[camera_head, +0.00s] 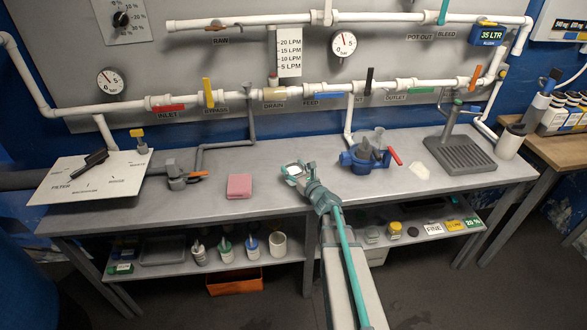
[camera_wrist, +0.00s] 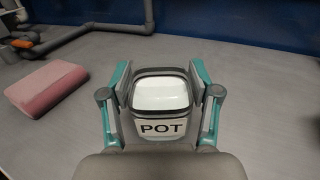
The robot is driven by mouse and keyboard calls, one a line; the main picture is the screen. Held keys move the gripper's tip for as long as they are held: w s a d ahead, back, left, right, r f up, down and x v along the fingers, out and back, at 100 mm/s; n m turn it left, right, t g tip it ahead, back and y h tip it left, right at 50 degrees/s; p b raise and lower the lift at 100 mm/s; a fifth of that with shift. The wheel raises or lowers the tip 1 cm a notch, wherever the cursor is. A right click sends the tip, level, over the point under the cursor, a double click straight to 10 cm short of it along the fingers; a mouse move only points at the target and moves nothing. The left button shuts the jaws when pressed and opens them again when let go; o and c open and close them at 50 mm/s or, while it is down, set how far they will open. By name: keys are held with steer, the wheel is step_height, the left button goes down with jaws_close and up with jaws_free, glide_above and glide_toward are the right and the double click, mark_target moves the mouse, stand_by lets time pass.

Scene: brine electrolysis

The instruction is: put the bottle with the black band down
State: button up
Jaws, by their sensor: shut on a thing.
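In the wrist view my gripper (camera_wrist: 160,80) is shut on a bottle (camera_wrist: 160,96), with one finger on each side. The bottle has a white top, a dark rim around it and a white label reading POT. The dark rim may be the black band; the lower side is hidden. The bottle looks upright. I cannot tell whether its base touches the bench.
A pink block (camera_head: 239,186) lies left of my gripper, and it also shows in the wrist view (camera_wrist: 45,88). A blue fixture with a red handle (camera_head: 366,158) stands to the right. Pipes and valves run behind. Several bottles (camera_head: 225,247) stand on the lower shelf. Bench around the pink block is clear.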

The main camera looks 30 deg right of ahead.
steer(key=shift+f, duration=0.1)
steer(key=o, duration=1.2)
steer(key=shift+r, duration=0.25)
steer(key=s+b, duration=0.1)
steer(key=s, duration=0.3)
steer(key=s+b, duration=0.1)
steer(key=s, duration=0.3)
steer(key=s+d+b, duration=0.1)
steer(key=s, duration=0.3)
steer(key=shift+d+f, duration=0.1)
steer(key=shift+f, duration=0.1)
